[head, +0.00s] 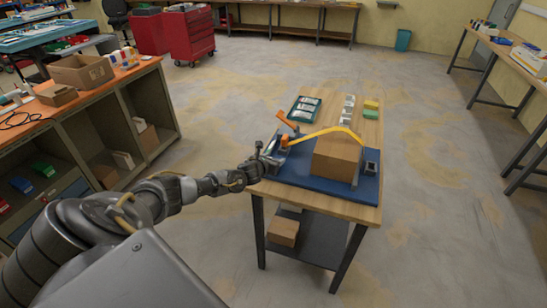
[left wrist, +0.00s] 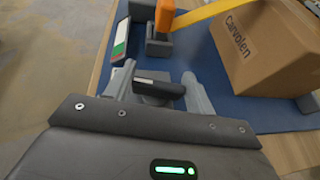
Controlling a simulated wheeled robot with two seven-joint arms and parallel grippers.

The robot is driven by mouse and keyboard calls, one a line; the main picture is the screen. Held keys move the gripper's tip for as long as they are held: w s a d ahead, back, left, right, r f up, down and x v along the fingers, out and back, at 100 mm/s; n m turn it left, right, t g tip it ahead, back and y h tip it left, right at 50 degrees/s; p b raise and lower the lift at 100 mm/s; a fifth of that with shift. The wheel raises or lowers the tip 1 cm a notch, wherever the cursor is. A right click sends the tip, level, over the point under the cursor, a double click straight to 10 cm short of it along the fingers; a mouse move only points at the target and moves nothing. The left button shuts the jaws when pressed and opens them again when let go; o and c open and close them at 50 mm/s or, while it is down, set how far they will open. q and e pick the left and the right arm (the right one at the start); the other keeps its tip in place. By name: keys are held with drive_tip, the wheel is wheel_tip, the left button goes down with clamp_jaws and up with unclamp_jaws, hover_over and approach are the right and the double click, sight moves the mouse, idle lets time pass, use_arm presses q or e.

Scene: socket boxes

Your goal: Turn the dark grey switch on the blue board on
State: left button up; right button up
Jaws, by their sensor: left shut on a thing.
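The blue board (head: 296,171) lies on the wooden table's near end; it also shows in the left wrist view (left wrist: 235,108). My left gripper (head: 268,152) is at the board's left edge. In the left wrist view its two fingers (left wrist: 158,78) stand on either side of the dark grey switch (left wrist: 158,90), which has a black lever pointing right. The gripper is shut on the switch. In the head view the switch is mostly hidden by the gripper. My right gripper is not in view.
A cardboard box (head: 337,160) sits on the board, with a yellow bar (head: 325,131) passing by it. An orange part (left wrist: 165,16) stands just beyond the switch. A small grey socket (head: 371,168) is at the board's right. A green tray (head: 304,109) lies behind.

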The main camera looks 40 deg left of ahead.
use_arm(q)
drive_tip(key=n+g+y+p, duration=0.1)
drive_tip(key=n+g+y, duration=0.1)
drive_tip(key=n+y, duration=0.2)
drive_tip(key=shift+n+y, duration=0.3)
drive_tip(key=shift+n+g+y, duration=1.1)
drive_tip(key=shift+n+y, duration=0.3)
drive_tip(key=shift+y, duration=0.1)
drive_tip(key=shift+g, duration=0.3)
drive_tip(key=o, duration=1)
